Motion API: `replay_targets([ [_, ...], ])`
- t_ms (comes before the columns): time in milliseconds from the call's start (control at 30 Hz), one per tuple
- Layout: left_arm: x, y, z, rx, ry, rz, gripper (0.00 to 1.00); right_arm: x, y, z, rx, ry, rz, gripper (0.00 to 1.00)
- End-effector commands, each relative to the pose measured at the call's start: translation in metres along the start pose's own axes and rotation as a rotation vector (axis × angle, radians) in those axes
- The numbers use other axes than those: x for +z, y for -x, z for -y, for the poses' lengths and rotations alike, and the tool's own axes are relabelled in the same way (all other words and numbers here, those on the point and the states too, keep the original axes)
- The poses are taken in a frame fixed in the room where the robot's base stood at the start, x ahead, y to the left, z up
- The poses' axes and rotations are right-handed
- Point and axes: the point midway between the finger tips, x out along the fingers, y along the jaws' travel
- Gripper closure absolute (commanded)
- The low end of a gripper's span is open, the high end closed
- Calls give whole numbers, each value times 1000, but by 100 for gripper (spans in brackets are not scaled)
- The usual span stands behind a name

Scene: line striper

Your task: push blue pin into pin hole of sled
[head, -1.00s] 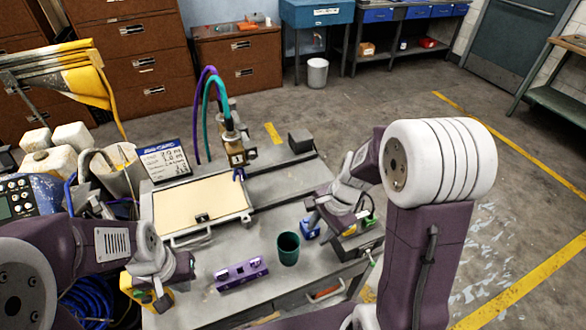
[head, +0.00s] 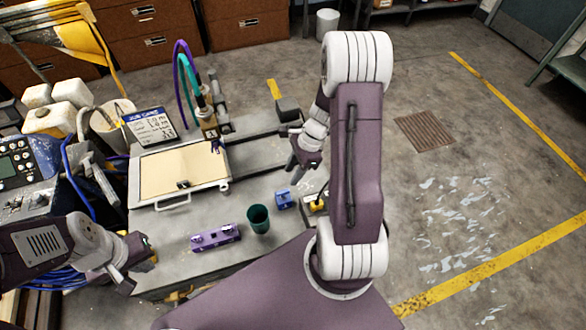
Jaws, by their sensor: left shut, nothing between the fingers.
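The sled appears to be the tan and dark carriage (head: 209,128) on the rail behind the tray, with purple and teal hoses rising from it. A small dark blue piece (head: 217,146) shows at its front lower side; it may be the blue pin, but it is too small to tell how deep it sits. The pin hole cannot be made out. My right gripper (head: 300,168) is above the table, right of the sled and clear of it. Its finger gap is unclear. My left gripper (head: 148,255) is shut and empty at the table's front left.
A cream-topped tray (head: 180,170) lies in front of the sled. A job card (head: 148,125) stands behind the tray. The grey rail (head: 262,150) is mostly clear.

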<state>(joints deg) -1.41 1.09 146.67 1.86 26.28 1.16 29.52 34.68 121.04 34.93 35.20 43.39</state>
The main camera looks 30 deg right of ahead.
Motion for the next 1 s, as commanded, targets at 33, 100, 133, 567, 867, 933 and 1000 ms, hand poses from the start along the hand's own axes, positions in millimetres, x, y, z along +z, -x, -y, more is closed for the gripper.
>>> replay_targets([
  [33, 1, -12, 0, 0, 0, 0, 100, -2, -11, 0, 1, 1, 0, 64],
  [100, 2, -23, 0, 0, 0, 0, 100, -3, -23, 0, 1, 1, 0, 64],
  [133, 3, -28, 0, 0, 0, 0, 100, -3, -28, 0, 1, 2, 0, 64],
  [567, 8, -78, 2, 0, 0, 0, 100, -2, -84, 0, 2, 3, 0, 64],
  [867, 9, -85, 2, 0, 0, 0, 100, 0, -95, 0, 0, 2, -1, 64],
  [933, 9, -85, 2, 0, 0, 0, 100, 0, -95, 0, 0, 2, -1, 64],
  [1000, 9, -85, 2, 0, 0, 0, 100, 0, -95, 0, 0, 2, -1, 64],
])
